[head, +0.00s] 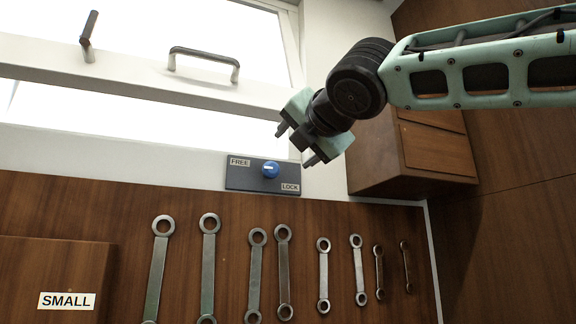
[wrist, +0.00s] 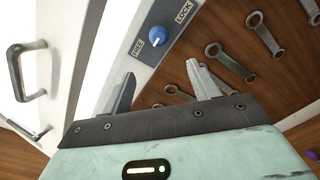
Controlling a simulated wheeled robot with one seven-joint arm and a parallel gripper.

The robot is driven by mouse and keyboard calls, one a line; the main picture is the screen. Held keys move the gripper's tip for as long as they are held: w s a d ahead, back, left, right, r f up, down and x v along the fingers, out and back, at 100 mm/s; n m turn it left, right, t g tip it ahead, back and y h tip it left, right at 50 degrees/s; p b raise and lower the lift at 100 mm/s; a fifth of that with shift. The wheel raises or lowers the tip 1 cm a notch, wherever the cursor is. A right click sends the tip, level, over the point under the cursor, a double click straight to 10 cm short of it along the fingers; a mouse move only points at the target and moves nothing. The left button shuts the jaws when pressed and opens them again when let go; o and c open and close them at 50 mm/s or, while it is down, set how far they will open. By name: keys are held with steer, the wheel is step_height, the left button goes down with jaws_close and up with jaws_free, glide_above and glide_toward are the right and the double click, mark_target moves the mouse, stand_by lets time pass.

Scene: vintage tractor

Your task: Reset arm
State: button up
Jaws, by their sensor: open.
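My gripper (head: 296,146) is at the end of my pale green arm, which reaches in from the upper right in the head view. Its two fingers are apart with nothing between them, and both show in the wrist view (wrist: 160,92). A blue knob (head: 270,169) sits on a dark plate (head: 240,182) labelled FREE and LOCK, just below and left of the gripper in the head view. In the wrist view the knob (wrist: 158,36) lies beyond the fingertips, apart from them.
Several wrenches (head: 255,275) hang on the brown wood panel below. A window frame (head: 130,80) with metal handles (head: 203,56) is at the upper left. A wooden cabinet (head: 400,155) stands close behind the arm. A box labelled SMALL (head: 60,270) is at the lower left.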

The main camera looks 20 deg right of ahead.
steer(key=s+a+f+m+g+y+b, duration=0.1)
steer(key=a+f+m+g, duration=0.2)
steer(key=f, duration=1)
steer(key=s+a+f+m+g+b, duration=0.1)
steer(key=a+f+m+g, duration=0.2)
steer(key=f, duration=0.9)
steer(key=s+a+f+m+g+y+b, duration=0.1)
steer(key=a+f+m+g, duration=0.25)
steer(key=f, duration=0.95)
steer(key=s+d+f+m+g+b, duration=0.1)
steer(key=s+f+m+g, duration=0.3)
steer(key=s+f, duration=0.6)
steer(key=s+d+f+m+g+h+b, duration=0.1)
steer(key=s+f+m+g, duration=0.3)
steer(key=s+f, duration=0.6)
step_height(320, 180, down, 5)
steer(key=shift+s+d+r+m, duration=0.1)
steer(key=shift+s+d+m, duration=0.05)
steer(key=shift+d+m, duration=0.75)
